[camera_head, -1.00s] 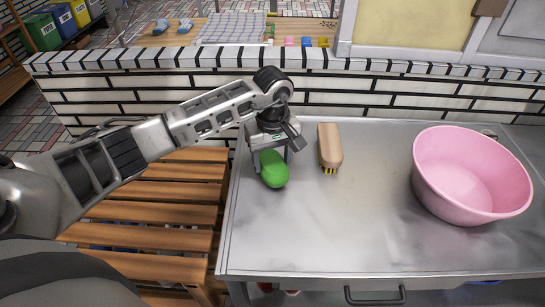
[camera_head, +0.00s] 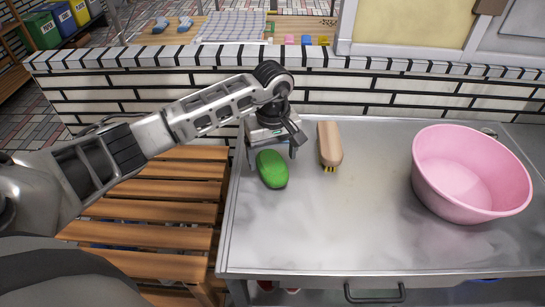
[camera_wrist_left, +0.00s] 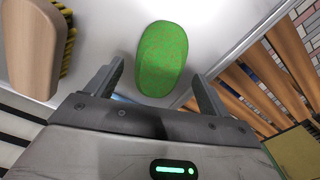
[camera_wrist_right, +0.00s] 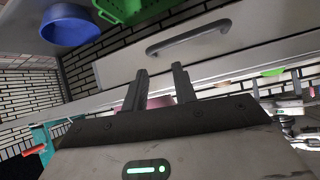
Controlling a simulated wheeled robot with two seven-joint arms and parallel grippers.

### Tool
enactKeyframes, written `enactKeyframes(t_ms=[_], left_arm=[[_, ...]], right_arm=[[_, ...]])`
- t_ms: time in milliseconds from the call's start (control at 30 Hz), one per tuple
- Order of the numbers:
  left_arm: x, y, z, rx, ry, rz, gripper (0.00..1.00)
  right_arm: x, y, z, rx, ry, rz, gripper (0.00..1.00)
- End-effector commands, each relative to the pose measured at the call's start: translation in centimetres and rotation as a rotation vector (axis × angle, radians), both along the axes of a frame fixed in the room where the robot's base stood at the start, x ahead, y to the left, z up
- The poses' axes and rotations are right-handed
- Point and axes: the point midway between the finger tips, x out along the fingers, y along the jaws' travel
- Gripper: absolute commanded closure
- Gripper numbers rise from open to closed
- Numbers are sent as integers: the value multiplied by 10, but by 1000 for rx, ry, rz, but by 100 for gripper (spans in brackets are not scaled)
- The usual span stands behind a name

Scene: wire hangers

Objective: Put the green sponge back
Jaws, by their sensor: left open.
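The green sponge (camera_head: 272,169) lies on the left end of the metal table (camera_head: 330,235). It also shows in the left wrist view (camera_wrist_left: 162,58), ahead of and between the finger lines. My left gripper (camera_head: 272,153) is open and empty, just behind the sponge on its wall side. A gap shows between its fingers (camera_wrist_left: 158,75) and the sponge's sides. My right gripper (camera_wrist_right: 161,68) shows only in its own wrist view, near the drawer handle (camera_wrist_right: 188,38). Its fingers are a little apart with nothing between them.
A wooden brush (camera_head: 329,143) with yellow and black bristles lies right of the sponge. A pink basin (camera_head: 470,175) stands at the table's right. A tiled wall (camera_head: 400,98) runs behind and a slatted wooden bench (camera_head: 150,210) stands left. The table's middle is clear.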

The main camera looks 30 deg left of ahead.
Motion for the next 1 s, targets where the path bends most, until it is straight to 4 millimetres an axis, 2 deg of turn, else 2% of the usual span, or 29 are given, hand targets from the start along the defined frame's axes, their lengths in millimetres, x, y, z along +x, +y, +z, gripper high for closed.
enactKeyframes(t_ms=[300, 500, 700, 1000], left_arm=[[1, 0, 69, 2, -6, -1, 19], [0, 0, 97, 1, -3, -1, 19], [0, 0, 106, 0, 0, 0, 19], [0, 0, 106, 0, 0, 0, 19]], right_arm=[[1, 1, -5, 9, -3, -2, 72], [2, 2, -2, 19, -10, -6, 72], [3, 3, 0, 22, -13, -8, 72], [1, 2, -1, 22, -9, -8, 72]])
